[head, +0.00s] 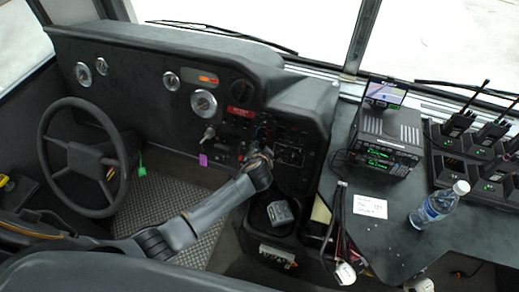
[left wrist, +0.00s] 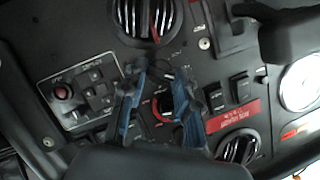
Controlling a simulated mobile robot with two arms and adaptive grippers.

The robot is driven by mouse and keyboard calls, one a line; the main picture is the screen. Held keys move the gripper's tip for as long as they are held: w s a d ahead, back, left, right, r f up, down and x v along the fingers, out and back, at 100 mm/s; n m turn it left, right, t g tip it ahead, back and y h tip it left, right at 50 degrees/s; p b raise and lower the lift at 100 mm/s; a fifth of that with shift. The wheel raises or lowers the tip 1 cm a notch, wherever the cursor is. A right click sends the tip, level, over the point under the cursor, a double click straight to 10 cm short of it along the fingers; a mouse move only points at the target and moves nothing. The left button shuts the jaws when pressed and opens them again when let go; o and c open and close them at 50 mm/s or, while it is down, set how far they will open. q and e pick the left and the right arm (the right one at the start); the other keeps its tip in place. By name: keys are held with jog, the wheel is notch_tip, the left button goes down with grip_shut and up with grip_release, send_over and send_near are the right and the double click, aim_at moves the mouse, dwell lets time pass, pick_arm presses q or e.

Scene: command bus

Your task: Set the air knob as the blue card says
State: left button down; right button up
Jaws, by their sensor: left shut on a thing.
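My left gripper (head: 260,154) reaches the dashboard's centre panel. In the left wrist view its two blue-padded fingers (left wrist: 163,108) stand on either side of a small dark knob (left wrist: 167,103) with a red arc beside it. They are shut on this knob, which I take to be the air knob. The fingers hide part of it, and I cannot read its setting. I cannot make out a blue card in either view. A white card (head: 370,207) with small writing lies on the right console, too small to read. My right gripper is not in view.
Round vents (left wrist: 147,14), a red label (left wrist: 236,116) and switches (left wrist: 241,88) crowd around the fingers. A steering wheel (head: 83,158) stands at the left. A radio unit (head: 385,140) and a water bottle (head: 440,203) stand on the right console.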

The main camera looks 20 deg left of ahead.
pick_arm(q)
jog(key=shift+d+f+m+t+y+b, duration=0.1)
jog(key=shift+m+t+y+b, duration=0.25)
jog(key=shift+m, duration=0.55)
jog(key=shift+d+f+m+t+y+b, duration=0.15)
jog(key=shift+m+y+b, duration=0.25)
jog(key=shift+m, duration=0.5)
jog(key=shift+a+r, duration=0.1)
jog(key=shift+r, duration=0.05)
jog(key=c, duration=1)
grip_release()
jog(key=v, duration=1.2)
jog(key=shift+s, duration=0.1)
